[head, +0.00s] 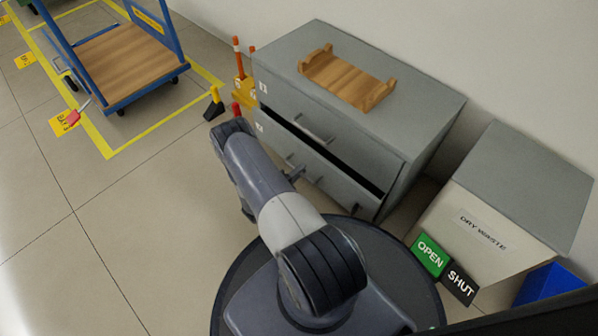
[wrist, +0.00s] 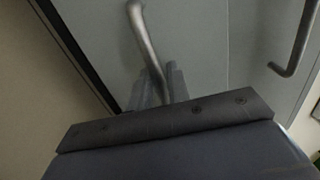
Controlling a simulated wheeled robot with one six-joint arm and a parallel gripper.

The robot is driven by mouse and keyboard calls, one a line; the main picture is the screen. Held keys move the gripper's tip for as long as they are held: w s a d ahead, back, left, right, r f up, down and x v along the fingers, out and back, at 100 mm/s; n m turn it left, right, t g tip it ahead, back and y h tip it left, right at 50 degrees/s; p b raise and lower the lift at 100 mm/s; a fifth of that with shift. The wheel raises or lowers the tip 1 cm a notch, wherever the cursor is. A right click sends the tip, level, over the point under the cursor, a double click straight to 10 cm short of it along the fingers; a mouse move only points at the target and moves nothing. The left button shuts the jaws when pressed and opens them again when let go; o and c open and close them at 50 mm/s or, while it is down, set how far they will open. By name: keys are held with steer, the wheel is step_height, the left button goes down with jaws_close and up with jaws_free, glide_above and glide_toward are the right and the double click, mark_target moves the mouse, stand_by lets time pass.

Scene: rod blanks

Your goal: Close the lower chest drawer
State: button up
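The grey chest (head: 262,118) stands against the wall with two drawers. The lower drawer (head: 345,192) stands partly out, with a dark gap along its top edge; the upper drawer (head: 350,138) looks flush. My gripper (head: 297,173) is at the lower drawer's front, partly hidden behind my arm in the head view. In the wrist view, the lower drawer's bar handle (wrist: 146,40) runs down between the two fingers of my gripper (wrist: 162,85), which sit close on either side of it. A second handle (wrist: 294,45) shows at the right.
A wooden tray (head: 347,80) lies on the chest top. A dry waste bin (head: 480,225) with green OPEN and black SHUT signs stands to the right. Orange-topped posts (head: 238,58) stand left of the chest.

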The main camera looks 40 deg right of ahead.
mark_target(308, 164)
jaws_close()
steer(key=shift+w+d, duration=0.15)
steer(key=shift+d, duration=0.95)
steer(key=shift+w+d, duration=0.1)
steer(key=shift+d, duration=1)
steer(key=shift+o, duration=1.6)
jaws_free()
steer(key=shift+d, duration=0.15)
steer(key=shift+o, duration=0.2)
